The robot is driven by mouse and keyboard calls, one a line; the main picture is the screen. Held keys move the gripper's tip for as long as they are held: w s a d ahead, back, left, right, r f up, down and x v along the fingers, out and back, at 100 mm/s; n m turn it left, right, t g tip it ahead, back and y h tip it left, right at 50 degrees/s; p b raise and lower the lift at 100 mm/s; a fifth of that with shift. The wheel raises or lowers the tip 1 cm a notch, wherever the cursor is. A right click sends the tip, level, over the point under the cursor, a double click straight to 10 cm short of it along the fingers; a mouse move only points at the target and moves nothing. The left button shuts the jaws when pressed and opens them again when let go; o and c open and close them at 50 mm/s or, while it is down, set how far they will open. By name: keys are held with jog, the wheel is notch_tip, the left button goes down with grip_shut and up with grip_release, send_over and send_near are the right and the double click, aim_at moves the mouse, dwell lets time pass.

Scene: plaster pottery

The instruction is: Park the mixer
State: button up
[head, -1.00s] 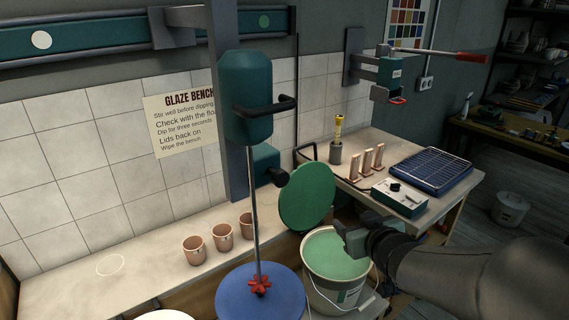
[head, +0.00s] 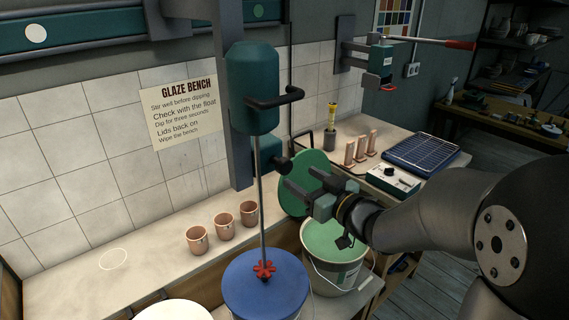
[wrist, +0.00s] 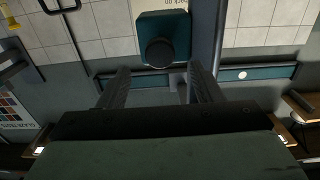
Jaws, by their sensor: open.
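The mixer has a teal motor (head: 254,90) with a black handle (head: 275,101). It hangs on a grey column (head: 239,160) from the wall rail. Its thin shaft (head: 261,200) ends in a red impeller (head: 264,269), seen in front of a blue round top (head: 266,290); their gap is unclear. A teal block with a black knob (head: 284,166) sits beside the column; what looks like the same knob shows in the wrist view (wrist: 160,53). My gripper (head: 304,182) is open and empty, to the right of the shaft and close below the knob.
A green disc (head: 308,165) stands behind my gripper. An open bucket of green glaze (head: 338,243) is below it. Three cups (head: 224,226) stand on the bench. A control box (head: 392,181) is at right.

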aim_at(287, 169)
jog(key=p+x, duration=0.1)
jog(key=x, duration=0.6)
jog(key=shift+w+a, duration=0.25)
grip_shut()
